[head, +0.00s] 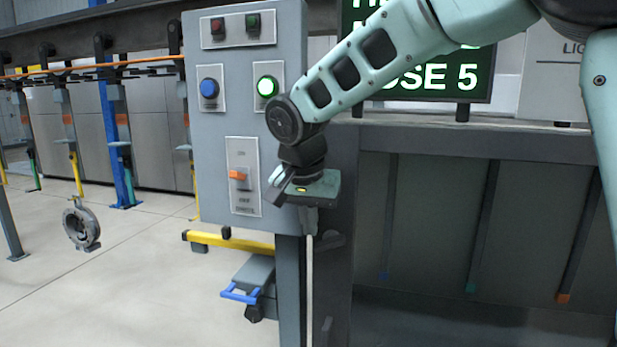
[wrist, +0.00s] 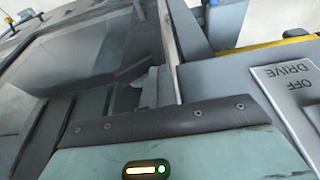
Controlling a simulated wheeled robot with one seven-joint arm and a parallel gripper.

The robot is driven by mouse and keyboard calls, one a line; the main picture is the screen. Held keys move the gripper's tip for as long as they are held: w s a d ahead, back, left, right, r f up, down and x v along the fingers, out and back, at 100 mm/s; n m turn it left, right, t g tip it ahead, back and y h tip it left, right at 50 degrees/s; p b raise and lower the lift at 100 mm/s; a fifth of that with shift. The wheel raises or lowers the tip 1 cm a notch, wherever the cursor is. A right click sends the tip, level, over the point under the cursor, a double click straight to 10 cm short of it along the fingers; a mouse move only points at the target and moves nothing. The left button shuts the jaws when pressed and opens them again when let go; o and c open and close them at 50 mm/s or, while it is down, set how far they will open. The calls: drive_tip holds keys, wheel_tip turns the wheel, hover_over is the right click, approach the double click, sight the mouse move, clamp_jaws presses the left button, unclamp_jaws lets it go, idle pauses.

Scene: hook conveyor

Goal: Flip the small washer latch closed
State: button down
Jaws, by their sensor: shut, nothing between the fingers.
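I cannot pick out a washer latch for certain in either view. An orange switch lever (head: 238,175) sticks out of a white plate on the grey control panel (head: 215,120) in the head view. My gripper (head: 309,220) is at the panel's lower right edge, right of that lever and apart from it. It points down and is shut with nothing in it. In the wrist view my gripper (wrist: 152,92) shows past the dark wrist edge, and a label plate (wrist: 290,85) reading DRIVE and OFF lies to the right.
Blue (head: 209,88) and lit green (head: 266,87) buttons sit on the panel. A yellow bar (head: 230,243) and a blue-handled grey unit (head: 255,280) are low beside the post. A metal ring (head: 80,226) hangs at left.

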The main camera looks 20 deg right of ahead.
drive_tip(key=b+v, duration=0.2)
drive_tip(key=v, duration=1.3)
drive_tip(key=shift+b, duration=0.3)
drive_tip(key=shift+r, duration=0.15)
drive_tip(key=a+f+n+t+h+b, duration=0.2)
drive_tip(key=a+f+h+b, duration=0.2)
drive_tip(key=f+h, duration=0.3)
drive_tip(key=shift+a, duration=0.9)
drive_tip(key=shift+w+d, duration=0.1)
drive_tip(key=p+x, duration=0.1)
drive_tip(key=x, duration=0.3)
drive_tip(key=p+x, duration=0.1)
drive_tip(key=x, duration=0.2)
drive_tip(key=s+f+p+x, duration=0.1)
drive_tip(key=x, duration=0.3)
drive_tip(key=shift+f+p, duration=0.25)
drive_tip(key=shift+p, duration=0.15)
drive_tip(key=shift+s+d+f, duration=0.2)
drive_tip(key=shift+d+f, duration=0.1)
drive_tip(key=shift+f, duration=0.45)
